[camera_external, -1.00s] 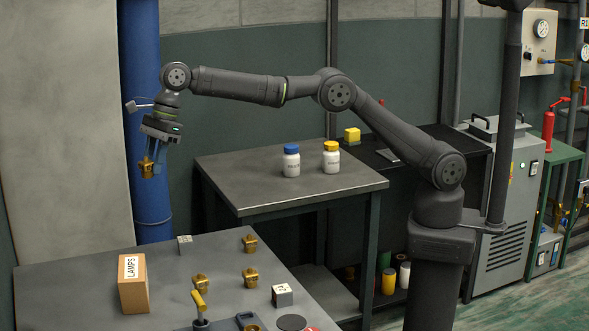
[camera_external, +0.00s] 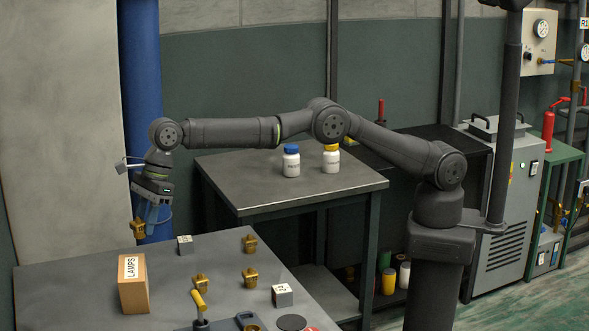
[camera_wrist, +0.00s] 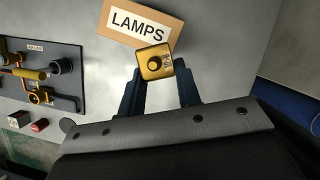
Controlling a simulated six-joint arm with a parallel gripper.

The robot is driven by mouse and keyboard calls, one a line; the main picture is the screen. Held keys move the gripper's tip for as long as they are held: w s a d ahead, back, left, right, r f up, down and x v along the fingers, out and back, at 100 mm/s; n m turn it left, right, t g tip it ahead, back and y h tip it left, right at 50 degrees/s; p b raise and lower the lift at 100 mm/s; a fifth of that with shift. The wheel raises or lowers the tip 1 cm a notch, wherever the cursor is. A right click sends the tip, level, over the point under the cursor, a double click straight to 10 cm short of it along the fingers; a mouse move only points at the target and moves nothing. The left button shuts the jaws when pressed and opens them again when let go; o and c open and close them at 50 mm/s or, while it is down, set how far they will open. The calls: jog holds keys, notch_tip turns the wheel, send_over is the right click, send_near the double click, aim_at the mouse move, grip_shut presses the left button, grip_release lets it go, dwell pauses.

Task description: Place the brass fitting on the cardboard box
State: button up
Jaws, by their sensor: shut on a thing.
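The cardboard box (camera_external: 134,288), labelled LAMPS, stands upright on the left part of the grey table. My gripper (camera_external: 143,226) is shut on a brass fitting (camera_external: 138,229) and holds it in the air above the far side of the box. In the wrist view the held brass fitting (camera_wrist: 155,62) sits between the fingertips (camera_wrist: 158,72). It overlaps the lower edge of the box (camera_wrist: 142,21) in that picture. How high it is above the box top is hard to tell.
Other brass fittings stand on the table (camera_external: 222,268), one of them here (camera_external: 250,277). Two small grey blocks, one here (camera_external: 185,245), stand right of the box. A side table (camera_external: 240,180) behind holds two bottles. A blue pipe (camera_external: 140,80) rises behind my gripper.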

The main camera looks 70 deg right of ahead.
jog(key=shift+s+a+f, duration=0.2)
jog(key=shift+a+f, duration=0.35)
jog(key=shift+a, duration=0.25)
jog(key=shift+f, duration=1.9)
jog(key=shift+f, duration=0.1)
jog(key=o, duration=1.1)
jog(key=v, duration=1.2)
